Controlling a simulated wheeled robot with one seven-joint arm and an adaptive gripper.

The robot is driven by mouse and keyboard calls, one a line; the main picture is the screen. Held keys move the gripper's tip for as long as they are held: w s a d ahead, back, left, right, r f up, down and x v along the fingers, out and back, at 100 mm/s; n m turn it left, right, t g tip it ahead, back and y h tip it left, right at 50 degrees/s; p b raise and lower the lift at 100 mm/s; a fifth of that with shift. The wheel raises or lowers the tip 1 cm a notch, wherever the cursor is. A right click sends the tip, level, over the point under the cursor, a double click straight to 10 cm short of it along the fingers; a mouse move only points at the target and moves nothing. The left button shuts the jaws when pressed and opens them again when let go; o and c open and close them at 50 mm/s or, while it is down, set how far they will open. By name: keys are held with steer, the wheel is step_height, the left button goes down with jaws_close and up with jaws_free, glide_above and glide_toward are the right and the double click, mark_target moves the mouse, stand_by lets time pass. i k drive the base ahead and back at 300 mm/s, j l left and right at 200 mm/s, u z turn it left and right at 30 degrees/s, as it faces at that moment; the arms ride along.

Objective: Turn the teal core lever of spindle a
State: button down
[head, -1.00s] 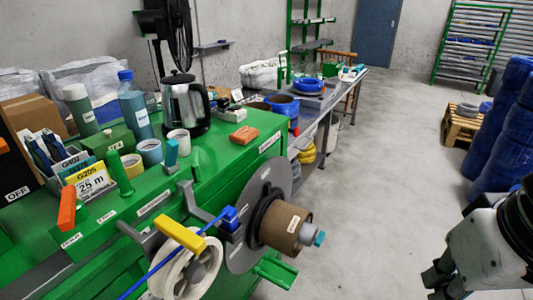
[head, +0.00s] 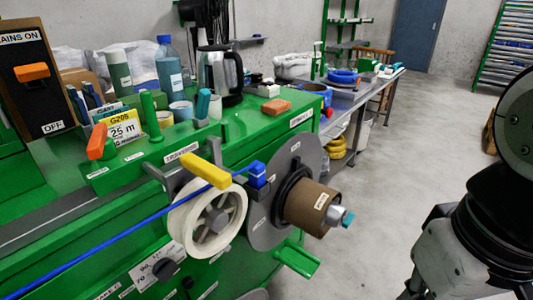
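The teal core lever (head: 348,218) sticks out from the grey hub at the end of the brown core (head: 311,204). This core sits on the large grey disc of the spindle (head: 268,222), on the front of the green machine. My gripper (head: 414,292) is at the bottom right, to the right of and lower than the lever in the picture, with clear space between them. It is cut off by the bottom edge, so whether it is open or shut is not clear.
A white guide wheel (head: 207,222) with a yellow handle (head: 206,171) carries a blue cable (head: 120,237) left of the spindle. A green pedal-like bracket (head: 297,260) juts out below the core. Bottles and a kettle (head: 220,75) stand on top.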

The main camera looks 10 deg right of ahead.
mark_target(348, 221)
steer(key=z, duration=0.3)
steer(key=i+l+u, duration=0.2)
steer(key=l, duration=0.15)
steer(key=l+u, duration=0.15)
steer(key=l, duration=0.2)
steer(key=k+l+u, duration=0.15)
steer(key=l+u, duration=0.25)
steer(key=k+l+u, duration=0.15)
steer(key=u, duration=0.25)
